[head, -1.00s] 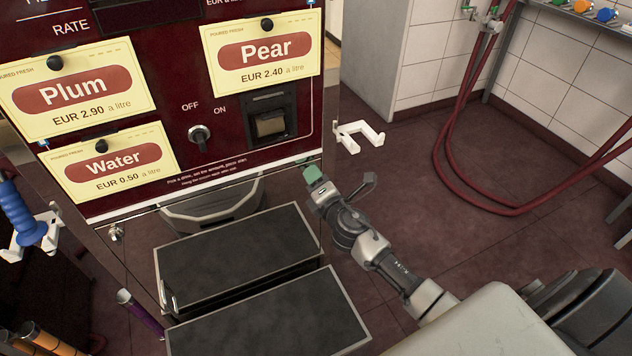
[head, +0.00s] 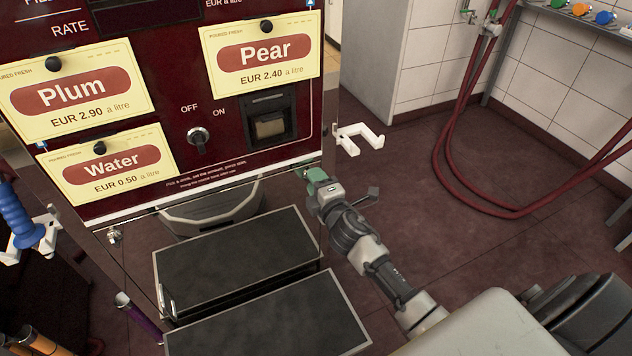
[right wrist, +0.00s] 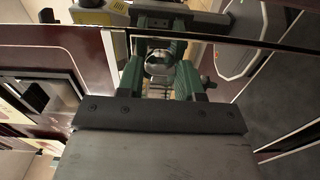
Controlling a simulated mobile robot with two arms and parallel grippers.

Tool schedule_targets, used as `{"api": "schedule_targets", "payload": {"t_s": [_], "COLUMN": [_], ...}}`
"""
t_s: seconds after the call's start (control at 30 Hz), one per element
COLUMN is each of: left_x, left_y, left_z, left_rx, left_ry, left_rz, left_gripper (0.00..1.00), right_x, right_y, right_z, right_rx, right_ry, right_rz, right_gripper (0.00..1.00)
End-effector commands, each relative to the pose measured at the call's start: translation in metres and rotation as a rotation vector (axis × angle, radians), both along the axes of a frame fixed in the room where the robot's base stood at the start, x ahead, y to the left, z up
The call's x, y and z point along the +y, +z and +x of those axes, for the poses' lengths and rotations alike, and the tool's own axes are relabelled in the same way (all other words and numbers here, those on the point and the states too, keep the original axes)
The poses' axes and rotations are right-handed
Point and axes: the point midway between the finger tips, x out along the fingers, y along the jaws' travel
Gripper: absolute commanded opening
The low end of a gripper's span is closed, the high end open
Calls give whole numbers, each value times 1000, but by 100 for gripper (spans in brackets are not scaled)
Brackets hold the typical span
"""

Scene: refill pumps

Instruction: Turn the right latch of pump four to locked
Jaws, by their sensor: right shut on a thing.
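The pump's dark red front panel (head: 186,178) fills the upper left of the head view. My right gripper (head: 309,175) is at the panel's lower right corner. In the right wrist view its green fingers (right wrist: 158,75) are shut on the right latch, a small silvery rounded knob (right wrist: 158,62). The gripper hides this latch in the head view, and I cannot tell its turn angle. The matching left latch (head: 114,237) shows at the panel's lower left corner. My left gripper is not in view.
A two-step black stool (head: 240,262) stands below the panel. A white hook bracket (head: 360,138) juts from the pump's right side, just above my right gripper. Red hoses (head: 447,150) hang at the right wall.

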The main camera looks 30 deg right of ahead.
Motion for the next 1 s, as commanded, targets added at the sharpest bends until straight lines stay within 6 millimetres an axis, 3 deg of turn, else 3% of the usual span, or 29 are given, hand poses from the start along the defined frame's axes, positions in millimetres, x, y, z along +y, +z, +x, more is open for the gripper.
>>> {"api": "schedule_targets", "payload": {"t_s": [0.27,0.3,0.47,0.77,1.0], "left_x": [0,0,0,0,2], "left_y": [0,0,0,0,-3], "left_z": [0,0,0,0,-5], "left_rx": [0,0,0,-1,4], "left_ry": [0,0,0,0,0], "left_rz": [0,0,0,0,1], "left_gripper": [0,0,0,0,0], "right_x": [0,0,0,0,3], "right_y": [-1,-1,-1,-1,-2], "right_z": [0,0,0,-3,-39], "right_rx": [2,2,1,1,4], "right_ry": [-1,-1,-1,0,0], "right_rz": [4,4,3,2,3], "right_gripper": [12,39,62,62,62]}}
